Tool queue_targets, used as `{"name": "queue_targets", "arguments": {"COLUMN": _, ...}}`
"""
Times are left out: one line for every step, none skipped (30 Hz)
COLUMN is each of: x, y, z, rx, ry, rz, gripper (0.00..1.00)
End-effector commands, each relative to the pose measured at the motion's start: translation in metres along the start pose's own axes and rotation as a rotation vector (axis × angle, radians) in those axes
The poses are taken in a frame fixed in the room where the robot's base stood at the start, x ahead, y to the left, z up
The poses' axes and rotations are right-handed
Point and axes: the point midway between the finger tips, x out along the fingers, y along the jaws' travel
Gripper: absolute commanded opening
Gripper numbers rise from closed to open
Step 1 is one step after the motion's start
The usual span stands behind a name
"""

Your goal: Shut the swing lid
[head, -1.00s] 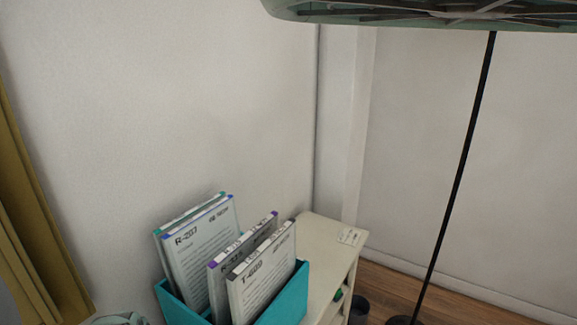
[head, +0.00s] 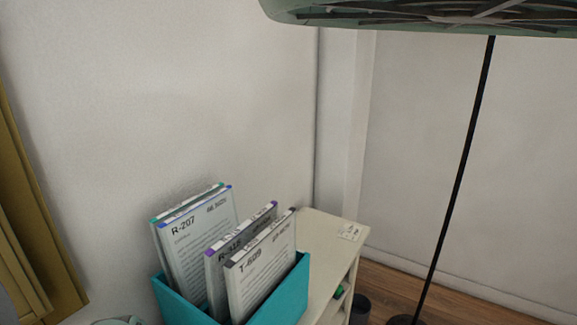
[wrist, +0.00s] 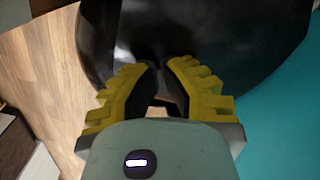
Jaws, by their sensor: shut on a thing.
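In the wrist view a large glossy black curved piece (wrist: 235,40) fills the top, and it looks like the swing lid. My gripper (wrist: 166,72) has yellow ridged fingers with dark inner pads. The fingers are closed in on a dark part at the near edge of the black piece. The held part is mostly hidden between the pads. How far the lid stands open cannot be told. Neither the lid nor my gripper can be made out in the head view.
In the head view a teal holder (head: 285,300) with several labelled folders (head: 265,275) stands by a cream shelf unit (head: 325,250). A thin black pole (head: 462,170) stands at right under a large green round thing (head: 420,12). Wooden floor (wrist: 45,70) shows in the wrist view.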

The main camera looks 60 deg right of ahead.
Motion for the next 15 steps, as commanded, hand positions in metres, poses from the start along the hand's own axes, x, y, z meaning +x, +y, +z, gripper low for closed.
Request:
{"name": "queue_targets", "arguments": {"x": 0.005, "y": 0.001, "z": -0.001, "rx": 0.000, "ry": 0.003, "rz": 0.002, "gripper": 0.00}}
{"name": "queue_targets", "arguments": {"x": 0.006, "y": 0.001, "z": -0.001, "rx": 0.000, "ry": 0.003, "rz": 0.002, "gripper": 0.00}}
{"name": "queue_targets", "arguments": {"x": 0.007, "y": 0.001, "z": -0.001, "rx": 0.000, "ry": 0.003, "rz": 0.002, "gripper": 0.00}}
{"name": "queue_targets", "arguments": {"x": 0.008, "y": 0.001, "z": -0.001, "rx": 0.000, "ry": 0.003, "rz": 0.002, "gripper": 0.00}}
{"name": "queue_targets", "arguments": {"x": 0.009, "y": 0.001, "z": -0.001, "rx": 0.000, "ry": 0.002, "rz": 0.002, "gripper": 0.00}}
{"name": "queue_targets", "arguments": {"x": 0.011, "y": 0.001, "z": -0.001, "rx": 0.000, "ry": 0.002, "rz": 0.002, "gripper": 0.00}}
{"name": "queue_targets", "arguments": {"x": 0.012, "y": 0.001, "z": -0.001, "rx": 0.000, "ry": 0.002, "rz": 0.002, "gripper": 0.00}}
{"name": "queue_targets", "arguments": {"x": 0.013, "y": 0.001, "z": -0.001, "rx": 0.000, "ry": 0.002, "rz": 0.001, "gripper": 0.00}}
{"name": "queue_targets", "arguments": {"x": 0.014, "y": 0.001, "z": -0.001, "rx": 0.000, "ry": 0.002, "rz": 0.001, "gripper": 0.00}}
{"name": "queue_targets", "arguments": {"x": 0.015, "y": 0.001, "z": -0.001, "rx": 0.000, "ry": 0.002, "rz": 0.001, "gripper": 0.00}}
{"name": "queue_targets", "arguments": {"x": 0.017, "y": 0.001, "z": 0.000, "rx": 0.000, "ry": 0.002, "rz": 0.001, "gripper": 0.00}}
{"name": "queue_targets", "arguments": {"x": 0.018, "y": 0.001, "z": 0.000, "rx": 0.000, "ry": 0.002, "rz": 0.001, "gripper": 0.00}}
{"name": "queue_targets", "arguments": {"x": 0.019, "y": 0.000, "z": 0.000, "rx": 0.000, "ry": 0.002, "rz": 0.001, "gripper": 0.00}}
{"name": "queue_targets", "arguments": {"x": 0.020, "y": 0.000, "z": 0.000, "rx": 0.000, "ry": 0.002, "rz": 0.001, "gripper": 0.00}}
{"name": "queue_targets", "arguments": {"x": 0.022, "y": 0.000, "z": 0.000, "rx": 0.000, "ry": 0.001, "rz": 0.001, "gripper": 0.00}}
